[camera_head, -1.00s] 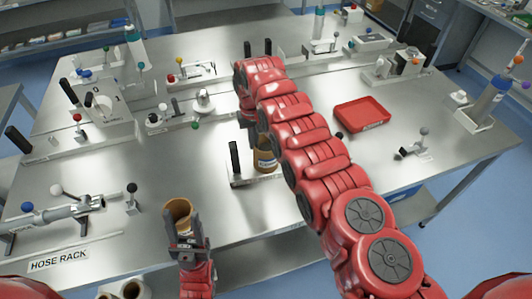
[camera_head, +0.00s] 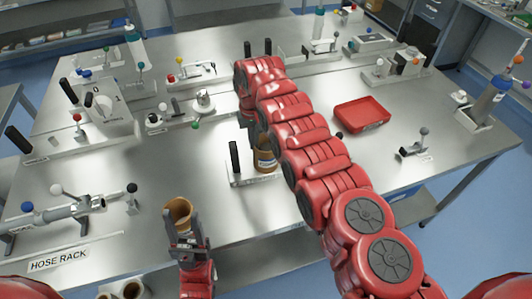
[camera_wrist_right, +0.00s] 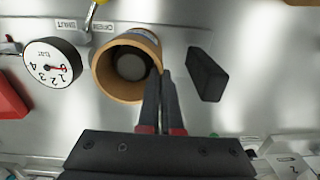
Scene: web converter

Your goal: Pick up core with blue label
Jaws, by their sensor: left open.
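A brown hollow core (camera_head: 265,160) stands upright on a small white-based stand on the steel table. The right wrist view shows this core (camera_wrist_right: 124,68) from above, with a pale bluish label edge on its outer side. My right gripper (camera_wrist_right: 163,78) has its narrow fingertips close together at that core's rim, beside a black block; I cannot tell whether they grip the wall. My arm partly hides it in the head view. My left gripper (camera_head: 187,242) is open at a second brown core (camera_head: 177,213), near the table's front edge. No blue label shows on this second core.
The black block (camera_wrist_right: 207,74) stands close beside the core; a pressure gauge (camera_wrist_right: 53,63) lies on its other side. More cores (camera_head: 132,288) show below the front edge. Hose rack parts (camera_head: 62,210) are at left.

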